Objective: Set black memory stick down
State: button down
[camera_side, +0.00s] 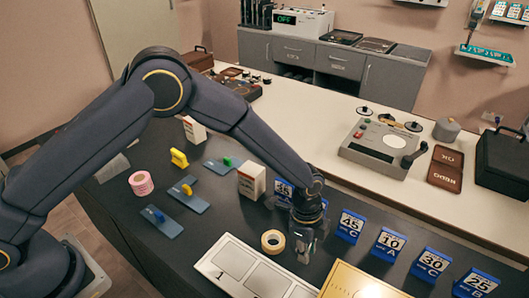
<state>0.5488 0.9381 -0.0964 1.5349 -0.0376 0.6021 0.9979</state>
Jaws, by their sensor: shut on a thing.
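My gripper (304,250) points down over the dark table, just above and beside the far right end of a white card with numbered outlined fields (228,253). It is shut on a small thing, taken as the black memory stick. The stick is too small and dark against the fingers and table to make out, so its tilt and its gap to the table cannot be told.
A tape roll (273,241) lies just left of my gripper. Blue numbered stands (389,244) line the right. A yellow panel (358,283) is in front. White boxes (252,180), a pink roll (141,183) and blue plates (181,193) stand left.

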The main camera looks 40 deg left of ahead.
jog(key=shift+w+d+f, duration=0.1)
jog(key=shift+f, duration=1.6)
jog(key=shift+f, duration=0.15)
jog(key=c, duration=1)
grip_release()
